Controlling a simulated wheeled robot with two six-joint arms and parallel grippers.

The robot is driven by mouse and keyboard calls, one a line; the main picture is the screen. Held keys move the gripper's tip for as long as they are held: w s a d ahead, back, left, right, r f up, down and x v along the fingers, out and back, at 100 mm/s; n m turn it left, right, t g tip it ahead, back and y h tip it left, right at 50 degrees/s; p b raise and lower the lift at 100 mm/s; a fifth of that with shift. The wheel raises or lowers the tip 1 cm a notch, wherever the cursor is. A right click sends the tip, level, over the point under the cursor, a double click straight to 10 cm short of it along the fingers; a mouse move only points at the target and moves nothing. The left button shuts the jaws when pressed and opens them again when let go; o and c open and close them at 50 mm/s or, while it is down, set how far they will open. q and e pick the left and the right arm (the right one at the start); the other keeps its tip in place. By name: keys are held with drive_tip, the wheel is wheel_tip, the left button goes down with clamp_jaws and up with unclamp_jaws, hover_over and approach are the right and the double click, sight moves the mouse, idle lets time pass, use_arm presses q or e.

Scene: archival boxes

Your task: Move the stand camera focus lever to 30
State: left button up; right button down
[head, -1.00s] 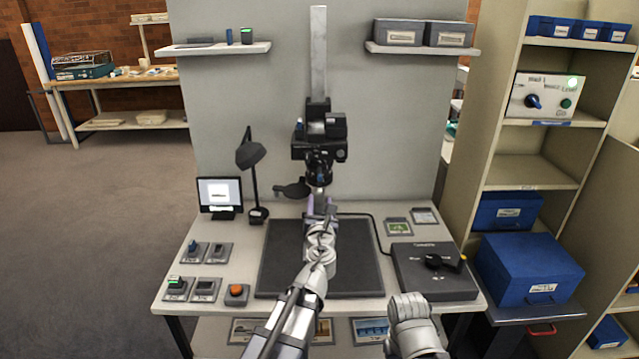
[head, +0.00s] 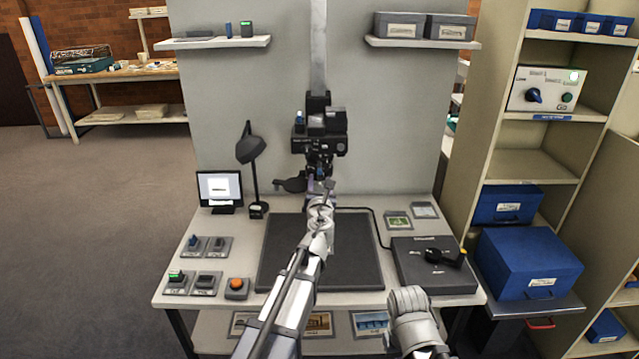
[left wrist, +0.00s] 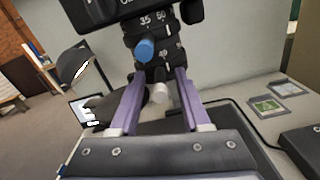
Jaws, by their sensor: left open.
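The stand camera (head: 320,135) is black and hangs on the column above the dark mat. A blue-tipped knob (left wrist: 145,50) sticks out of the lens rings. A pale knob (left wrist: 160,94) sits lower. I cannot tell which is the focus lever or its exact setting. My left gripper (head: 320,187) is just below the lens. Its purple fingers (left wrist: 160,108) are open, either side of the pale knob in the picture; contact is not clear. My right gripper's fingers do not show.
The dark mat (head: 350,263) lies under the camera. A desk lamp (head: 250,150) and small screen (head: 219,188) stand left. Several switches and an orange button (head: 237,284) sit front left. A black control box (head: 433,275) is at right.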

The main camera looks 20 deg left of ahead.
use_arm(q)
clamp_jaws()
idle(1.4)
